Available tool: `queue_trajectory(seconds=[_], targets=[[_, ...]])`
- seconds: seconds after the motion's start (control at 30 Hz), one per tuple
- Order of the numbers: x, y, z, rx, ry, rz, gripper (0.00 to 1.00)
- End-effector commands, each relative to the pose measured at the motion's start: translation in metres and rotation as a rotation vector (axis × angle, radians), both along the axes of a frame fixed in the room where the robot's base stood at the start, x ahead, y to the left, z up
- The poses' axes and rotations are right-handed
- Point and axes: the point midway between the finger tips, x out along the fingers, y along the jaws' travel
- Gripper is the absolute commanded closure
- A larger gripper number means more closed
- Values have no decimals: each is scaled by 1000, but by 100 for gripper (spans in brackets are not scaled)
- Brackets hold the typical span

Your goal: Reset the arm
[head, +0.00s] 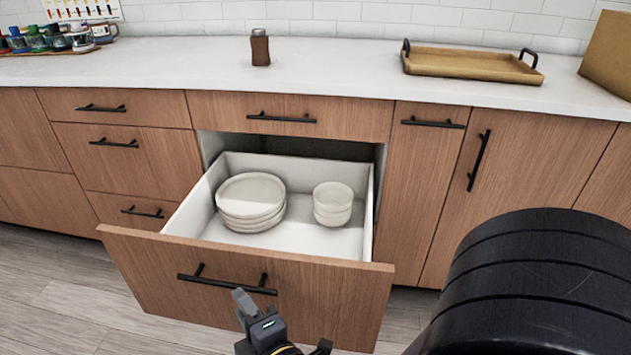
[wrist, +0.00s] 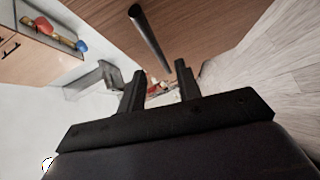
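My gripper (head: 282,325) is at the bottom middle of the head view, in front of the open drawer (head: 250,300). It is just below and right of the drawer's black bar handle (head: 228,285). In the wrist view its two dark fingers (wrist: 158,82) stand apart with nothing held between them. The black handle also shows there as a bar (wrist: 150,40) beyond the fingertips, against the wooden front. I cannot tell exactly how far the fingers are from the handle. My dark arm link fills the lower right of the head view.
The drawer is pulled far out and holds stacked plates (head: 252,197) and bowls (head: 333,204). Above it, the white counter (head: 330,65) carries a brown shaker (head: 260,48), a wooden tray (head: 470,65) and a box (head: 610,55). Wooden floor (head: 50,300) is clear at left.

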Motion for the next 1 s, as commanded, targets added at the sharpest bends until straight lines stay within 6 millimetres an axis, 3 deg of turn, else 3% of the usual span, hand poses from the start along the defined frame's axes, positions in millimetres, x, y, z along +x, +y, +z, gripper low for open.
queue_trajectory(seconds=[0.2,0.4,1.0], targets=[[32,27,-8,0,-1,-2,67],[52,45,-11,1,-2,0,67],[57,50,-11,0,1,1,67]])
